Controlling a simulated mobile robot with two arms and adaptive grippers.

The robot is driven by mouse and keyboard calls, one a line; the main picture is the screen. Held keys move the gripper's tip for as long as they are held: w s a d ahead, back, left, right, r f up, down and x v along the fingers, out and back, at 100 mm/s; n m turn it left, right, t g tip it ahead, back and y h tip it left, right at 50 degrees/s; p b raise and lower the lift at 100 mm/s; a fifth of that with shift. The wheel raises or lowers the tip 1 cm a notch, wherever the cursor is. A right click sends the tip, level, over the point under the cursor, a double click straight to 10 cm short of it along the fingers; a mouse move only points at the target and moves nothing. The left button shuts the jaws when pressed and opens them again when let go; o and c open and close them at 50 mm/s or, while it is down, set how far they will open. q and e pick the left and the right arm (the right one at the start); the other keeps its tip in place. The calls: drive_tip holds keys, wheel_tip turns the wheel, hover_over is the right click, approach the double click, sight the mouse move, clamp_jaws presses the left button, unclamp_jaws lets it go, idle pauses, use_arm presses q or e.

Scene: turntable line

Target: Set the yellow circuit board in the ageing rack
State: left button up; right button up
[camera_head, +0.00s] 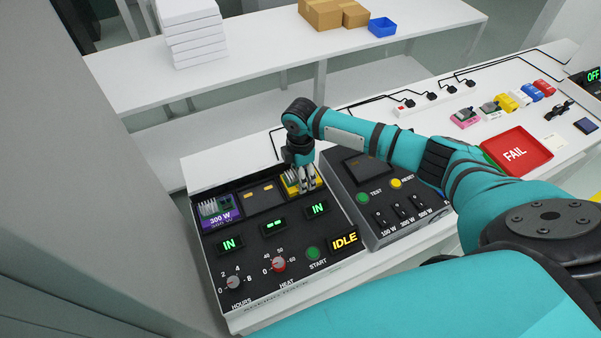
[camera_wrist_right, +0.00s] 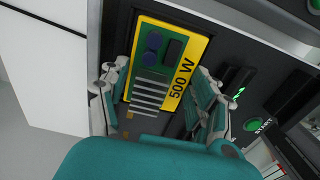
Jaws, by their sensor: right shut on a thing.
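The ageing rack (camera_head: 262,221) is the dark panel at the near left, with three bays in its top. The yellow circuit board (camera_head: 290,187) sits in its right bay, and the display below that bay reads IN. In the wrist view the board (camera_wrist_right: 185,80) is marked 500 W. My right gripper (camera_head: 307,185) reaches down over the right bay and is shut on the board; in the wrist view its fingers (camera_wrist_right: 158,95) flank the board. A purple 300 W board (camera_head: 219,214) sits in the left bay, its display also IN. The middle bay is empty. My left gripper is out of view.
A test box (camera_head: 375,205) with switches and buttons stands right of the rack. A red FAIL tray (camera_head: 517,151) and several small boards lie farther right on the bench. The rack's status display (camera_head: 344,241) reads IDLE. White boxes (camera_head: 192,35) stand on the back table.

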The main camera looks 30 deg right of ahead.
drive_tip(key=o, duration=1.4)
drive_tip(key=shift+r, duration=0.15)
wheel_tip(320, 180, up, 12)
drive_tip(key=shift+f, duration=0.2)
